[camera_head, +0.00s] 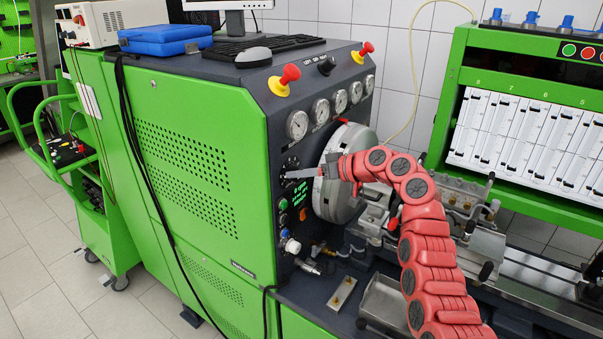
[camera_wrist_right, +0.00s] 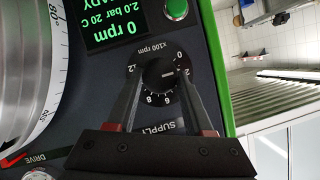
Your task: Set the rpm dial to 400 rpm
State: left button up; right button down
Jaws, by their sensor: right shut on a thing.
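The rpm dial (camera_wrist_right: 154,76) is a black round knob with a scale marked x100 rpm, seen upside down in the right wrist view. Its short white mark points right, roughly toward the 2; a finger covers part of the scale there. My right gripper (camera_wrist_right: 161,70) has its two fingers on opposite sides of the knob and is shut on it. In the head view my right gripper (camera_head: 287,176) reaches to the dial (camera_head: 290,165) on the dark panel. The green display (camera_wrist_right: 118,25) reads 0 rpm, 2.0 bar, 20 C. My left gripper is not in view.
A green button (camera_wrist_right: 176,8) sits beside the display. The large round graduated wheel (camera_head: 340,200) stands close to my right wrist. Red mushroom buttons (camera_head: 289,75) and several gauges (camera_head: 297,125) line the bench's upper panel. Green side panels (camera_head: 190,160) flank the dial panel.

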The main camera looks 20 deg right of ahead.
jog(key=shift+w+d+f+m+g+y+b, duration=0.15)
jog(key=shift+m+g+y+b, duration=0.2)
jog(key=shift+m+y+b, duration=1.1)
jog(key=shift+w+d+f+m+g+y+b, duration=0.15)
jog(key=shift+m+g+y+b, duration=0.4)
jog(key=shift+m, duration=1.6)
jog(key=shift+s+b, duration=0.1)
jog(key=shift+b, duration=0.25)
jog(key=shift+c, duration=1.4)
grip_release()
